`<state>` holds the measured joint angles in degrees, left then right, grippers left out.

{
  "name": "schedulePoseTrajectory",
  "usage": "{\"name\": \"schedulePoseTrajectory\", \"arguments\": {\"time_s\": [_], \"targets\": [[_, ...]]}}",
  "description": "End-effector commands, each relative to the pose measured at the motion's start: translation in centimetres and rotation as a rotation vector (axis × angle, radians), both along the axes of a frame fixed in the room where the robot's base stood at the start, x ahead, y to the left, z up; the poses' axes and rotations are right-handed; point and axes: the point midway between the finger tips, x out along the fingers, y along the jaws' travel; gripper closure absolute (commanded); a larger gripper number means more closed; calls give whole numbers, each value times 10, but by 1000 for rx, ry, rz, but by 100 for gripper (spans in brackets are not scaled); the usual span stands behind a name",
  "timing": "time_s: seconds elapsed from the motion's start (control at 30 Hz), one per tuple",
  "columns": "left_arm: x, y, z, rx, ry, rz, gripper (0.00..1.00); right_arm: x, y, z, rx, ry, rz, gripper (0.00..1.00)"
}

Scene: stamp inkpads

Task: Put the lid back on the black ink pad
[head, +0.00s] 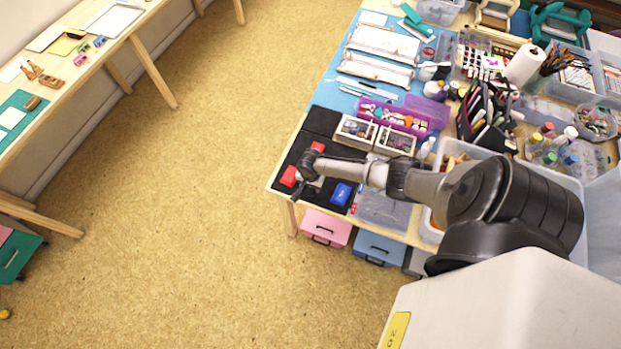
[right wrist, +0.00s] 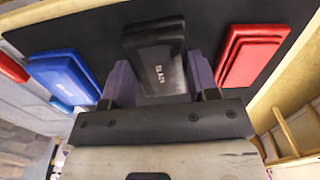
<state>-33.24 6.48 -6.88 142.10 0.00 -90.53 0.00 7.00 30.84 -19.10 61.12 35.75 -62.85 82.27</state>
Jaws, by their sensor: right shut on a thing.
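The black ink pad (right wrist: 152,30) lies on the black mat in the right wrist view. A black lid with white lettering (right wrist: 160,75) sits between the two fingers of my right gripper (right wrist: 158,66), which is shut on it. The lid overlaps the pad in this view; I cannot tell whether it touches or is seated on it. In the head view my right gripper (head: 310,172) is at the mat's near left part, and its wrist hides most of the black pad and lid. My left gripper is not in view.
A blue ink pad (right wrist: 62,75) and a red one (right wrist: 252,52) flank the black pad closely. The blue pad also shows in the head view (head: 341,194). Wooden divided boxes (head: 356,132) and a purple case (head: 400,117) stand behind. The table's left edge is close.

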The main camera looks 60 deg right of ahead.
Motion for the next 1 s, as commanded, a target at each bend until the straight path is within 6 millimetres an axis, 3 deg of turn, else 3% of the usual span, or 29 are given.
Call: {"name": "schedulePoseTrajectory", "arguments": {"time_s": [0.07,0.1,0.37,0.53,0.7,1.0], "targets": [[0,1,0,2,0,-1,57,0,0,0,0,0,0,68],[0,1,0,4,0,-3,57,0,0,0,0,0,0,42],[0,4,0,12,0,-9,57,0,0,0,0,0,0,17],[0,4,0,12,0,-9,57,0,0,0,0,0,0,16],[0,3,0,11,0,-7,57,0,0,0,0,0,0,0],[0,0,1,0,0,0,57,0,0,1,0,0,0,0]]}}
